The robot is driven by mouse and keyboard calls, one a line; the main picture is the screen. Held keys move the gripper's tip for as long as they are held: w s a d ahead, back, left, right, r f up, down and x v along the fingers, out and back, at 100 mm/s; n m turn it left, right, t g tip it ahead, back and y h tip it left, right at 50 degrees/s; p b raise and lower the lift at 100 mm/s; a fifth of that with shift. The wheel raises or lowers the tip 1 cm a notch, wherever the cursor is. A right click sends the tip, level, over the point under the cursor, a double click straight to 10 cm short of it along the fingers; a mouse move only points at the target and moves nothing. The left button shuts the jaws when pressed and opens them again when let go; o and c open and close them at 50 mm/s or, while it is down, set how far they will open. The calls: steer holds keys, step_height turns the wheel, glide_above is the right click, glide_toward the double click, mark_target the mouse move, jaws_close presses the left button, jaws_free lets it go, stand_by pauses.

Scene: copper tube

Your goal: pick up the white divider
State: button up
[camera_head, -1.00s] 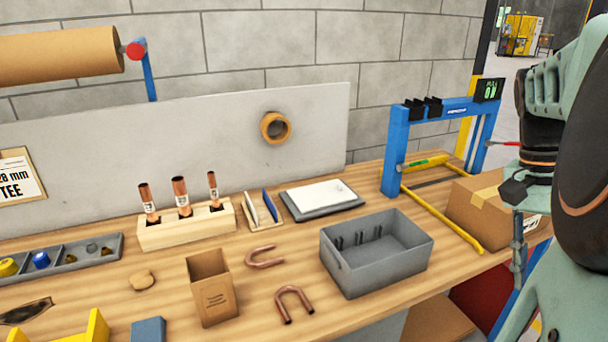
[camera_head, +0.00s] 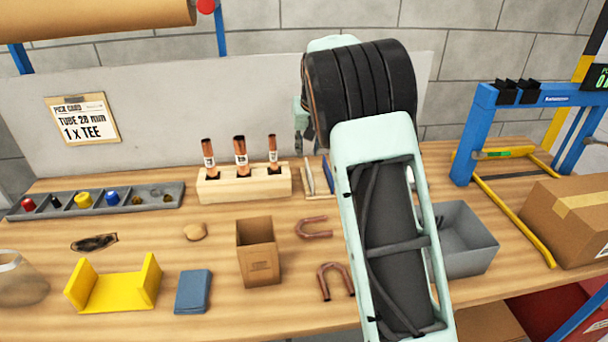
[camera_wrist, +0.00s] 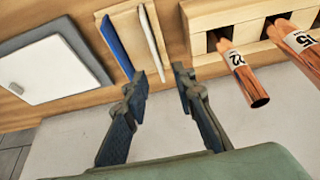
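The white divider (camera_wrist: 153,38) is a thin upright plate standing in a wooden holder (camera_wrist: 127,14), beside a blue divider (camera_wrist: 116,46). In the head view the white divider (camera_head: 309,176) shows just left of my arm, with the blue divider (camera_head: 327,173) to its right. My gripper (camera_wrist: 161,80) is open and empty in the wrist view. In the head view my arm hides most of the gripper.
A wooden block with copper tubes (camera_head: 243,184) stands close left of the holder. A white-topped grey pad (camera_wrist: 48,70) lies on its other side. A grey bin (camera_head: 467,242) is partly behind my arm. A grey-white back panel (camera_head: 180,120) rises behind.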

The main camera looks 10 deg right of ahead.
mark_target(309, 170)
steer(key=shift+s+d+p+x, duration=0.1)
steer(key=shift+p+x, duration=0.05)
steer(key=shift+x, duration=1.4)
steer(key=shift+s+d+p+x, duration=0.15)
steer(key=shift+p+x, duration=0.05)
steer(key=shift+x, duration=1.35)
steer(key=shift+s+d+p+x, duration=0.1)
steer(key=shift+p+x, duration=0.05)
steer(key=shift+x, duration=1.4)
steer(key=shift+f, duration=0.15)
jaws_close()
